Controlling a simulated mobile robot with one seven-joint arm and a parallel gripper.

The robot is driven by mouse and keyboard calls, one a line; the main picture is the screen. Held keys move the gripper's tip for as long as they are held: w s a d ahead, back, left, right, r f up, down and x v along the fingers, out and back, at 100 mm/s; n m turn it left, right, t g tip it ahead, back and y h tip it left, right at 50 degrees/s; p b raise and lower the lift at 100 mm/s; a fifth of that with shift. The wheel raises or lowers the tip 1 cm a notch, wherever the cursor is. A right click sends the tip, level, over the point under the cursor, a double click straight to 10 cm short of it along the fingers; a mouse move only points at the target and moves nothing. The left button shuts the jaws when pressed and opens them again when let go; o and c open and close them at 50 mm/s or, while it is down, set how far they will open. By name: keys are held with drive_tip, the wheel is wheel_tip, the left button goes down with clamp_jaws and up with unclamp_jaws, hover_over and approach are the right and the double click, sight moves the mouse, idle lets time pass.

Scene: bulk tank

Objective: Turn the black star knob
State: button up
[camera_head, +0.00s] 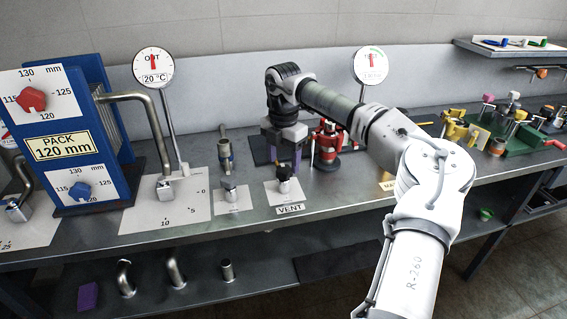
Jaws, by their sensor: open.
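A small black knob (284,173), probably the star knob, tops a short metal fitting on the white plate (290,195) labelled VENT (290,209). Its lobes are too small to make out clearly. My gripper (284,160) points down just above or behind the knob. Its jaws are open, and no object shows held between them. Whether the gripper touches the knob cannot be told from this view.
A red device (326,145) stands close right of my gripper. The blue plate pack (85,130) and a pipe (145,98) rise at left. The bench front is clear.

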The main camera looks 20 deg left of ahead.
sight(284, 172)
drive_tip(key=shift+f, duration=1.45)
drive_tip(key=shift+c, duration=0.3)
drive_tip(key=c, duration=0.9)
